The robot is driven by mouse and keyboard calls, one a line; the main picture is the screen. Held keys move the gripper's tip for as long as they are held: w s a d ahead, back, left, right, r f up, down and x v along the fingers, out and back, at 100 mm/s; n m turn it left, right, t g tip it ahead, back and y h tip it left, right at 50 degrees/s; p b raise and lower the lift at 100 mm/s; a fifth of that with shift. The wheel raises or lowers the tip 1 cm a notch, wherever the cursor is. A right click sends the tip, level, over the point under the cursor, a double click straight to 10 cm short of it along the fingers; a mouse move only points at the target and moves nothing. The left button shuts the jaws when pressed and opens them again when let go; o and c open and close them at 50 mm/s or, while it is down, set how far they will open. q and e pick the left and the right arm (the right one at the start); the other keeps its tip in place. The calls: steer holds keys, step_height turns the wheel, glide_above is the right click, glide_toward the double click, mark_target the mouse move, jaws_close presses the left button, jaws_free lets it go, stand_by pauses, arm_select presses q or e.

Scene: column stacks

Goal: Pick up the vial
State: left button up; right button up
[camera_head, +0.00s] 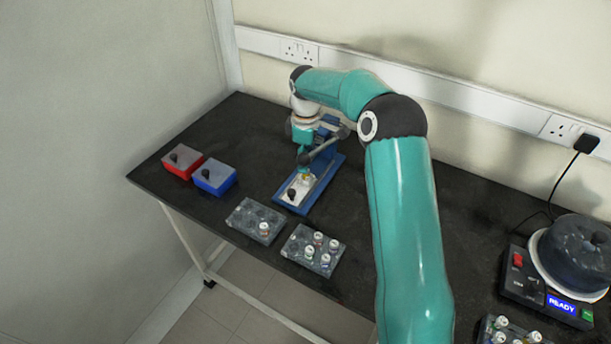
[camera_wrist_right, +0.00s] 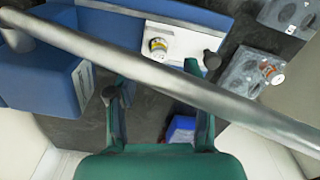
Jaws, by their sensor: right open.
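A small vial with a yellowish band (camera_wrist_right: 158,46) stands in a white block (camera_wrist_right: 182,42) on the blue lever device (camera_head: 322,187). It also shows small in the head view (camera_head: 306,177), just below my right gripper (camera_head: 303,160). In the right wrist view my right gripper (camera_wrist_right: 158,75) has its two dark green fingers apart, with nothing between them but the view past the device's grey bar. The bar crosses in front of the fingers. The vial appears beyond the fingertips, apart from them. My left gripper is in neither view.
Two grey racks (camera_head: 242,222) (camera_head: 299,245) with white-capped vials stand in front of the device. A red box (camera_head: 177,170) and a blue box (camera_head: 204,186) sit left. A round machine reading READY (camera_head: 560,300) and another vial rack (camera_head: 488,331) are right. The black table's middle is clear.

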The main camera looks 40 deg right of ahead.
mark_target(306, 175)
step_height(306, 175, down, 4)
steer(key=shift+d+f+p, duration=0.1)
steer(key=shift+f+p, duration=0.05)
steer(key=shift+p, duration=0.2)
steer(key=shift+c, duration=0.3)
steer(key=c, duration=0.8)
